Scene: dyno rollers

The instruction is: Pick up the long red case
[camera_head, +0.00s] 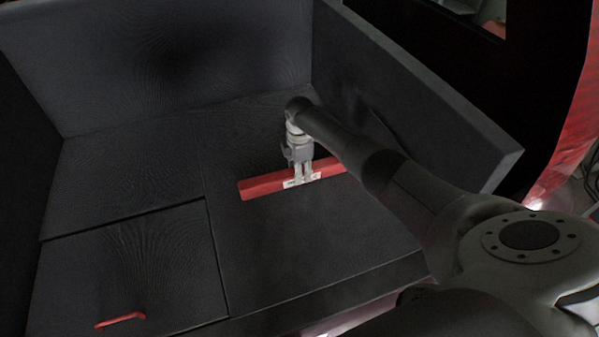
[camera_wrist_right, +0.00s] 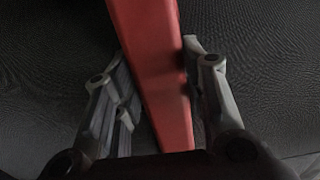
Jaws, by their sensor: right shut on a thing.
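The long red case (camera_head: 263,186) lies on the dark seat, running slightly upward to the right, with a small white label near its middle. My right gripper (camera_head: 304,180) reaches down onto the middle of the case and is shut on it. In the right wrist view the red case (camera_wrist_right: 155,65) runs from top to bottom between the two fingers of my right gripper (camera_wrist_right: 160,85). Part of the case is hidden behind the gripper and arm in the head view. My left gripper is not in view.
The dark seat (camera_head: 290,240) has a backrest (camera_head: 170,60) behind and a side wall (camera_head: 410,90) at the right. A red strap (camera_head: 120,320) shows on the front left panel. The seat around the case is clear.

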